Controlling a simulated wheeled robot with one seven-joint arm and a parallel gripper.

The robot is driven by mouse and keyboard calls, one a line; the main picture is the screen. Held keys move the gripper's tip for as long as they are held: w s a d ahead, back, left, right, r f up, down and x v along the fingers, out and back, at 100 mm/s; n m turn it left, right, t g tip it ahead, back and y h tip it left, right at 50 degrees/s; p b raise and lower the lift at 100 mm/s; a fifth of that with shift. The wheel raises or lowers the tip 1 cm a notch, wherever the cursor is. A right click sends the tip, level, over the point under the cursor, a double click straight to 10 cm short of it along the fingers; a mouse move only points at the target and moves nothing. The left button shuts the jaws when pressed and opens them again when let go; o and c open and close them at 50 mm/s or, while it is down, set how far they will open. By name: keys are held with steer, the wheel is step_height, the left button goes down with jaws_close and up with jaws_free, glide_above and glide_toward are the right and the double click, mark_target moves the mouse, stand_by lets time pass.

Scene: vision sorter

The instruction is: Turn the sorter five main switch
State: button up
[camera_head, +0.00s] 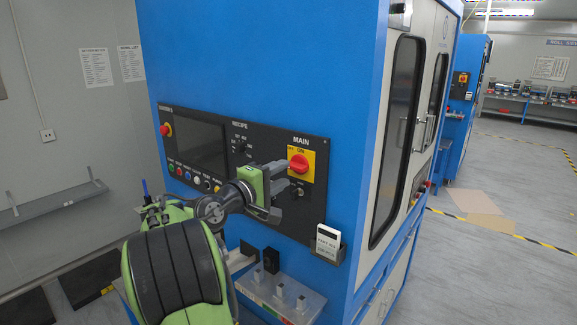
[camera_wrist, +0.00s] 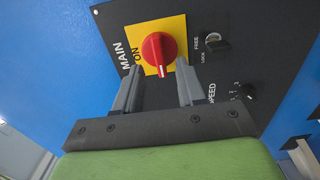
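The main switch is a red rotary knob (camera_head: 299,164) on a yellow plate, under the word MAIN on the black panel of the blue sorter. In the wrist view the red knob (camera_wrist: 158,49) has a white mark at its lower end; ON is printed to its left. My gripper (camera_head: 283,178) is at the panel, just left of and below the knob. In the wrist view my gripper (camera_wrist: 159,69) is open and empty, one fingertip on each side of the knob's lower end. I cannot tell whether the fingers touch it.
A keyed FREE/LOCK switch (camera_wrist: 217,44) and a SPEED dial (camera_wrist: 249,92) sit beside the main switch. The screen (camera_head: 200,146) and several buttons are further left. A white device (camera_head: 328,240) hangs in a holder below right. A ledge with small parts (camera_head: 280,292) juts out below.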

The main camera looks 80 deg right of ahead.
mark_target(292, 168)
steer(key=x, duration=0.4)
steer(key=shift+r+p, duration=0.1)
steer(key=shift+p, duration=0.2)
steer(key=shift+a, duration=0.1)
jaws_close()
